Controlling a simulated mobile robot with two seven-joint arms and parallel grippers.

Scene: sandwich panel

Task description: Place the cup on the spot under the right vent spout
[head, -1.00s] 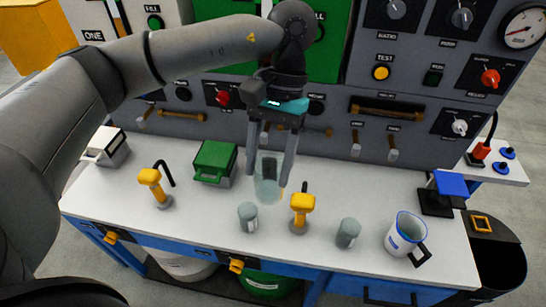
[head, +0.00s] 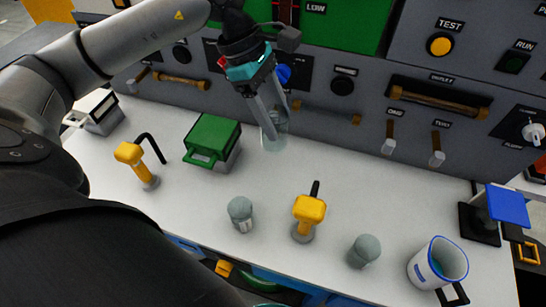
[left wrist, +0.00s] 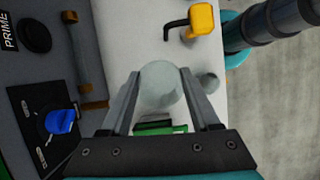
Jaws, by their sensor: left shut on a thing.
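A clear, pale glass cup (head: 273,132) is between the fingers of my left gripper (head: 268,112), near the front of the grey panel. The left wrist view also shows the cup (left wrist: 160,85), with the left gripper's fingers (left wrist: 160,95) against its two sides. The gripper is shut on it. In the head view the cup looks upright or slightly tilted; I cannot tell whether its base touches the white counter. I see no label reading vent, and cannot tell which part is the right vent spout or its spot. My right gripper is not in view.
A green box (head: 211,138) stands left of the cup. Two yellow-handled fixtures (head: 309,209), two grey shakers (head: 240,210) and a white-blue mug (head: 437,262) stand nearer the front. A blue-topped block (head: 505,205) is at right. The white counter (head: 350,190) is clear right of the cup.

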